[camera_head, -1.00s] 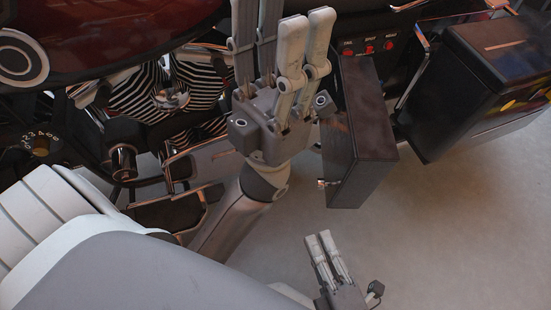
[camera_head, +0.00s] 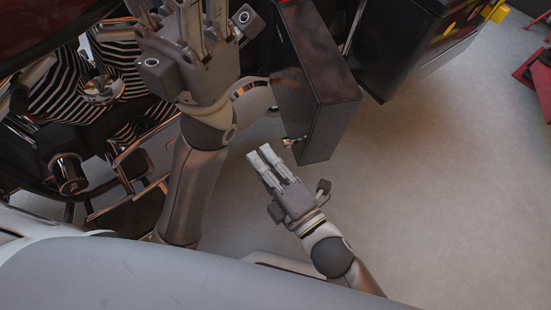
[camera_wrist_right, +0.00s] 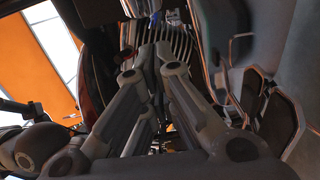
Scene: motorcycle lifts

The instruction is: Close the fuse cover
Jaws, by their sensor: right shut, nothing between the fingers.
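The dark, box-shaped panel that looks like the fuse cover (camera_head: 325,92) hangs open at upper center in the head view. A small metal catch (camera_head: 293,141) sits at its lower left corner. My right gripper (camera_head: 262,157) is below and left of that corner, shut and empty, and appears apart from the cover. Its fingers (camera_wrist_right: 160,58) fill the middle of the right wrist view, where I cannot make out the cover. My left gripper (camera_head: 204,14) is left of the cover; its fingertips are cut off by the top edge, so its opening is unclear.
The motorcycle's striped part and metal fittings (camera_head: 103,90) crowd the left side. A large dark case (camera_head: 400,50) stands right of the cover. Red equipment (camera_head: 535,85) is at the far right. The grey floor (camera_head: 440,190) is clear at lower right.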

